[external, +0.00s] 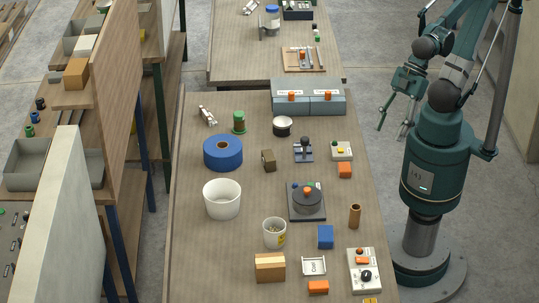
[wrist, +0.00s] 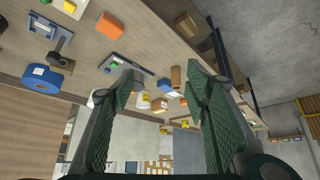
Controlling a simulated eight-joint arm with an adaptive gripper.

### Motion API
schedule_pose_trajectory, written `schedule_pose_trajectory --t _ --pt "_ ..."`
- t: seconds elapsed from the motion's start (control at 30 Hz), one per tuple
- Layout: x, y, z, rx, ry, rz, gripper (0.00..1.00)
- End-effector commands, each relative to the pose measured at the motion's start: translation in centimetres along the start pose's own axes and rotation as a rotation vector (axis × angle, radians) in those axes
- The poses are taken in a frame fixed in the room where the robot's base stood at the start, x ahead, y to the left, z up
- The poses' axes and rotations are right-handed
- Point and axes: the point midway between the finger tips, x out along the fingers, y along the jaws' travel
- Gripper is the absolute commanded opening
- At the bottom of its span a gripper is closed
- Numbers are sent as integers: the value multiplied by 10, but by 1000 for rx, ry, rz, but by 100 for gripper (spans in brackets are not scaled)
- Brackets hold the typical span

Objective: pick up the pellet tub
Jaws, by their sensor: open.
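The pellet tub (external: 274,233) is a small white tub with a yellow label and grey contents, standing upright on the long bench, in front of a dark turntable plate (external: 306,214). In the wrist view a small white and yellow shape beside the left finger looks like the tub (wrist: 143,100), partly hidden. My gripper (external: 392,130) hangs open and empty beyond the bench's right edge, well away from the tub. Its two green padded fingers stand wide apart in the wrist view (wrist: 160,84).
A larger white bucket (external: 221,200) stands behind and left of the tub. A wooden block (external: 270,268), white holder (external: 314,266), blue block (external: 325,236) and brown cylinder (external: 354,216) are close by. The bench's left front is clear.

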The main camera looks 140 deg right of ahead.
Motion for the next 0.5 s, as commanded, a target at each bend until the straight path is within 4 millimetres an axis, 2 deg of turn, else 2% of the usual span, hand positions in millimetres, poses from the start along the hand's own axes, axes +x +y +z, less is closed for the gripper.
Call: schedule_pose_trajectory --t 0.4,0.5 --pt "-35 0 -24 0 0 0 47" --pt "-32 -1 -29 32 -4 -8 47"
